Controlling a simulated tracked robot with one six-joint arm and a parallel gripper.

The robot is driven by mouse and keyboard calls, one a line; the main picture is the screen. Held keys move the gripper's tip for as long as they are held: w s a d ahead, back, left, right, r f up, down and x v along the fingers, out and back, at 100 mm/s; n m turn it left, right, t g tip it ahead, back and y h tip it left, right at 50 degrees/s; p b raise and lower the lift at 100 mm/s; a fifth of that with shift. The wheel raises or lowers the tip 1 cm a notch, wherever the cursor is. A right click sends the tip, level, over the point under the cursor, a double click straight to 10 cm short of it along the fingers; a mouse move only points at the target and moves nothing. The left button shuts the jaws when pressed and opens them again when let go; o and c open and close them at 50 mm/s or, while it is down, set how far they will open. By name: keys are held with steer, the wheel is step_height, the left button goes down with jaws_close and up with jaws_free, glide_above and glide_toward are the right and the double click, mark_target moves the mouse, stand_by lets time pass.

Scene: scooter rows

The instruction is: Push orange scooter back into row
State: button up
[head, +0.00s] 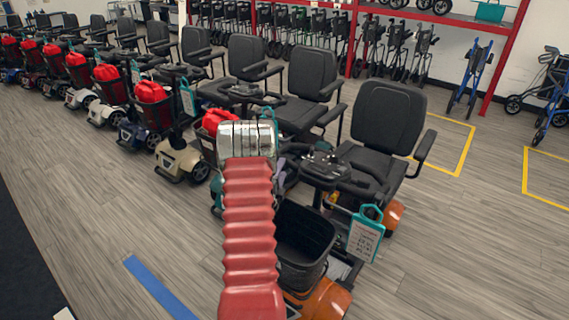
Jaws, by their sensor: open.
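The orange scooter (330,298) stands at the near right end of the row, its front toward me and left of its seat. It has a black seat (385,130), a black front basket (305,245) and a teal-framed tag (366,235). It sits nearer to me than the other scooters. My gripper (246,130) is the silver end of my red ribbed arm. It is open and appears in front of the neighbouring scooter, left of the orange scooter's handlebar. My arm hides part of the basket and front. I cannot tell whether anything touches.
Several scooters with red bags (150,91) stand in a row to the left. Blue tape (160,287) marks the floor at lower left. Yellow-taped boxes (456,150) lie at right, with rollators (470,78) and a red rack (505,58) behind. The floor at lower right is clear.

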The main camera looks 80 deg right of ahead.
steer(key=shift+d, duration=2.85)
steer(key=shift+r, duration=0.1)
steer(key=shift+c, duration=0.4)
jaws_close()
